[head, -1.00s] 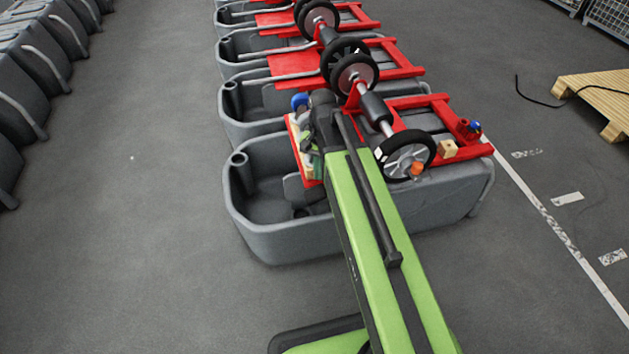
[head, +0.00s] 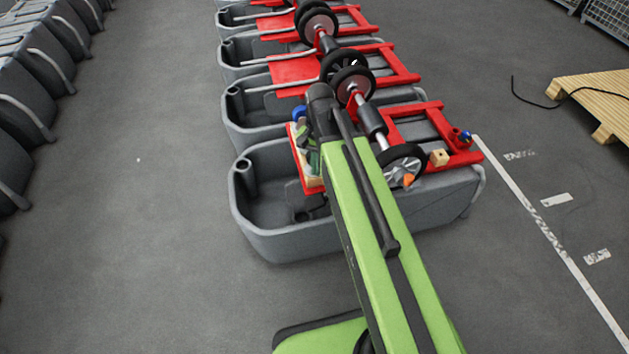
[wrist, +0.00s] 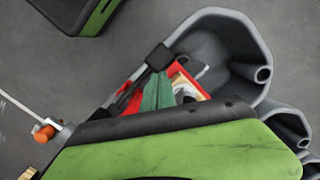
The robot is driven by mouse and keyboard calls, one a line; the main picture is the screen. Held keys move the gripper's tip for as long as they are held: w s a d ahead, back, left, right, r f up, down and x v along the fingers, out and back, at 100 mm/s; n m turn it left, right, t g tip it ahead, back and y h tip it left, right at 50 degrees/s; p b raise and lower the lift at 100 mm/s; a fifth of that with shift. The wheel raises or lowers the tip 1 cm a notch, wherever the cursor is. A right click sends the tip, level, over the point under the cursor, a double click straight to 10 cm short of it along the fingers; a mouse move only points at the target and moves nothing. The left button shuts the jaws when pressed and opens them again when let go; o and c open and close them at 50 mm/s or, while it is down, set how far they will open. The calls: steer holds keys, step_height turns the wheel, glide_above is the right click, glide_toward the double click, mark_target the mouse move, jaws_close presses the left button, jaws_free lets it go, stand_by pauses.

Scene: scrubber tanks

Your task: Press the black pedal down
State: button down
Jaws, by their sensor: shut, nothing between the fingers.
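In the wrist view a black lever with a block-shaped end (wrist: 160,57) reaches out from red framework beside the nearest grey tank. It looks like the black pedal, but I cannot be sure, and I cannot tell whether it is pressed. In the head view I cannot make it out; my green arm crosses that area. The nearest grey tank (head: 280,246) carries a red frame and a wheel (head: 403,166). My arm's dark far end lies over this tank. My gripper's fingers do not show clearly in either view.
A red tray (wrist: 134,92) holds green and pale items. A wooden block (head: 438,158) and an orange knob (head: 408,181) are near the wheel. More tanks stand behind, and a grey row (head: 30,120) is at left. Floor (head: 130,250) between is clear. A pallet (head: 600,100) is at right.

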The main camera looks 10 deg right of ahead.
steer(key=s+r+n+p, duration=0.2)
steer(key=r+n+p, duration=0.1)
steer(key=r+p, duration=0.6)
steer(key=s+r+n+t+p, duration=0.1)
steer(key=r+n+p, duration=0.2)
steer(key=r+p, duration=0.6)
steer(key=shift+s+r+h, duration=0.3)
steer(key=shift+s+r, duration=0.1)
steer(key=shift+r, duration=0.35)
steer(key=shift+a, duration=0.1)
steer(key=shift+r+n+p, duration=0.3)
steer(key=shift+r+p, duration=0.1)
steer(key=shift+p, duration=0.05)
